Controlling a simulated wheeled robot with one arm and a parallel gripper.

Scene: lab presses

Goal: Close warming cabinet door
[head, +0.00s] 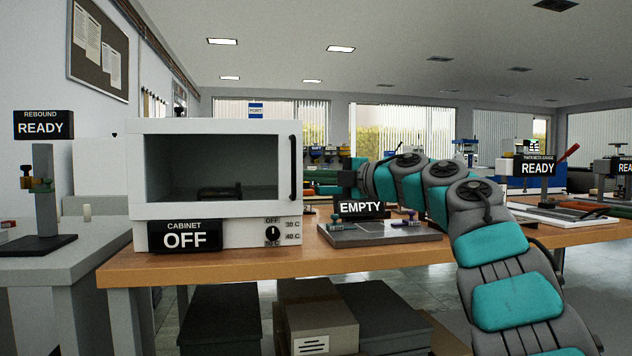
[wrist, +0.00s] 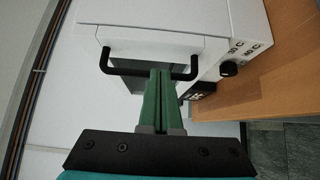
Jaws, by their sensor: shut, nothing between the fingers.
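The white warming cabinet (head: 243,236) stands on the left end of the wooden bench, in the head view. Its windowed door (head: 215,127) covers the front opening and looks nearly flush; I cannot tell if a thin gap remains. The black bar handle (head: 293,168) is on the door's right side. In the wrist view the door edge (wrist: 150,46) and handle (wrist: 150,71) face me. My gripper (wrist: 160,74) is shut and empty, its green fingertips at the middle of the handle; contact is unclear. In the head view my arm reaches in from the right.
An OFF sign (head: 184,237) and a dial (head: 272,233) are on the cabinet's lower front. A grey plate with an EMPTY sign (head: 360,208) sits to the right on the bench (head: 215,265). Boxes (head: 322,329) stand underneath. A grey stand marked READY (head: 43,180) is at left.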

